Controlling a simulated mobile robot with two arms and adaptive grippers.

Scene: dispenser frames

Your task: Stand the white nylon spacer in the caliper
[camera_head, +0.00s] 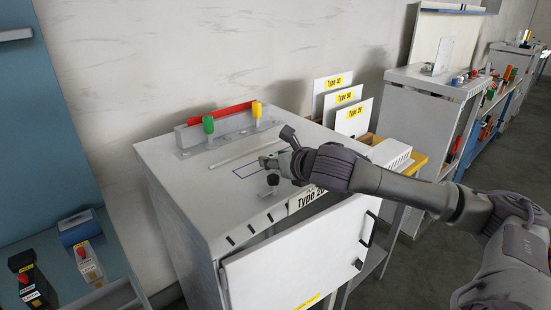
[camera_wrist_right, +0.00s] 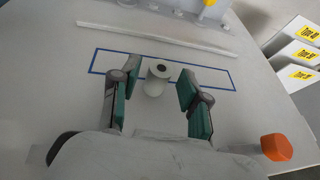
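The white nylon spacer (camera_wrist_right: 157,74) is a short pale cylinder with a dark hole in its top end. In the right wrist view it stands at the blue outlined rectangle, between the fingers of my right gripper (camera_wrist_right: 160,98). The fingers are spread with gaps on both sides of it. In the head view my right gripper (camera_head: 272,161) is low over the cabinet top and the spacer cannot be made out. A grey block with a red bar (camera_head: 222,115) and green and yellow posts stands at the back; I cannot tell whether it is the caliper. My left gripper is out of view.
The cabinet top (camera_head: 180,165) carries a blue outline and a pale rod (camera_head: 232,154). An orange-capped thing (camera_wrist_right: 277,147) is right of my gripper. Type signs (camera_head: 343,97) stand behind right; the cabinet door (camera_head: 300,262) hangs open.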

